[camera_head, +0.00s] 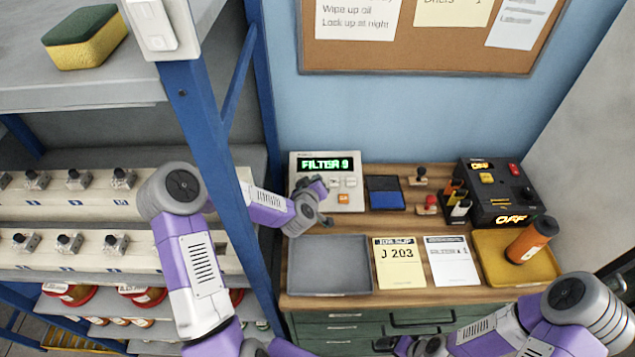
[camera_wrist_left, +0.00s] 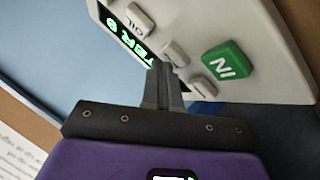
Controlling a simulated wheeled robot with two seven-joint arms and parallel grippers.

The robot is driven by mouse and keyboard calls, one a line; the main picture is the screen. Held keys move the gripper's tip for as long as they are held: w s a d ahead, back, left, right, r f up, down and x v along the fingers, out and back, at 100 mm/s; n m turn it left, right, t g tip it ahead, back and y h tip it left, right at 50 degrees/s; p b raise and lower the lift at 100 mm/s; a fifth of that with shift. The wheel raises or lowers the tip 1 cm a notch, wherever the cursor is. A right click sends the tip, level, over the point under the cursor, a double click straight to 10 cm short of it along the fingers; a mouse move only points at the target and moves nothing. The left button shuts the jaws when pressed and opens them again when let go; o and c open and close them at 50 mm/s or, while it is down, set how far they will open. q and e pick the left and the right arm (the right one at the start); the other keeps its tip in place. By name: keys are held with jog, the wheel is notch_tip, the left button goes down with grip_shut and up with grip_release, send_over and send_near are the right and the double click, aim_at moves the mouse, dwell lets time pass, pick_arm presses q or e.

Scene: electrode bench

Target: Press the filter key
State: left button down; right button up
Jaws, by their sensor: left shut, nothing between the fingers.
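A pale control box (camera_head: 326,160) stands at the back left of the bench. Its green display (camera_head: 328,164) appears to read "FILTER 9", though the letters are blurred. In the left wrist view the box shows an OIL key (camera_wrist_left: 140,18), a green IN key (camera_wrist_left: 224,64) and pale keys (camera_wrist_left: 175,52) whose labels I cannot read. No key is legibly marked filter. My left gripper (camera_head: 318,186) is shut and empty at the box's front, covering part of the keys. Its fingertips (camera_wrist_left: 160,66) overlap the display's end and lie beside a pale key; contact cannot be told. My right gripper (camera_head: 402,345) is low at the bench front, its fingers unclear.
A grey tray (camera_head: 330,265), a yellow job slip (camera_head: 399,262) and a white sheet (camera_head: 452,262) lie in front. A blue pad (camera_head: 385,193), stamps and a black device (camera_head: 500,195) are to the right.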

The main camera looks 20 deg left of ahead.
dwell(0.4)
pick_arm(q)
jog(key=shift+s+d+r+p, duration=0.15)
jog(key=shift+s+r+p, duration=0.2)
jog(key=shift+r, duration=0.35)
jog(key=r+p, duration=0.1)
jog(key=s+r+p, duration=0.1)
jog(key=r, duration=0.1)
jog(key=r+p, duration=0.1)
jog(key=shift+s+d+r, duration=0.3)
jog(key=shift+d+r, duration=0.05)
jog(key=shift+d, duration=0.05)
dwell(0.6)
